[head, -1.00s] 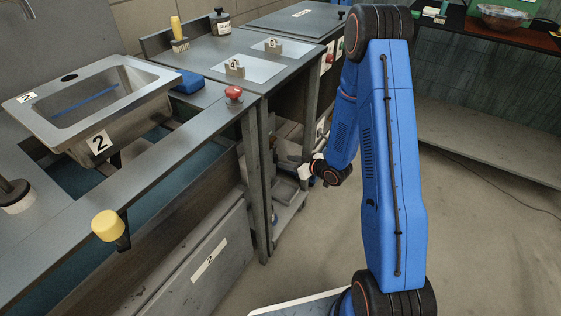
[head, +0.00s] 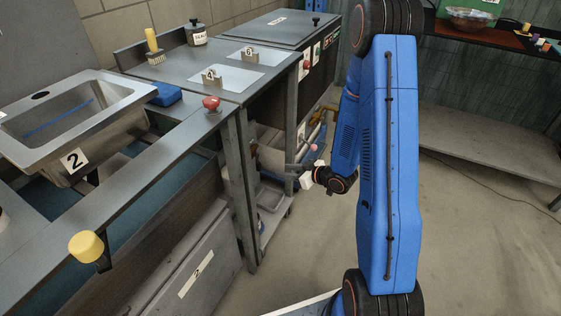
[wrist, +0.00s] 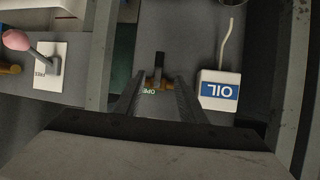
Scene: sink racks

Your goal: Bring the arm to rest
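My blue arm (head: 388,160) is bent, with its upper link standing tall in the head view and the forearm reaching down and away behind it. My gripper (head: 291,169) hangs at the forearm's end, in front of the open space under the counter. In the wrist view my gripper (wrist: 158,80) shows two dark fingers spread apart, with no held object visible. A small dark and brown fitting with a partly hidden label shows beyond the fingertips. I cannot tell how far it is from them.
A counter with a metal sink (head: 70,120), a red button (head: 211,103) and a yellow knob (head: 87,246) runs along the left. The wrist view shows an oil container (wrist: 219,90) right and a pink-knobbed lever (wrist: 30,48) left.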

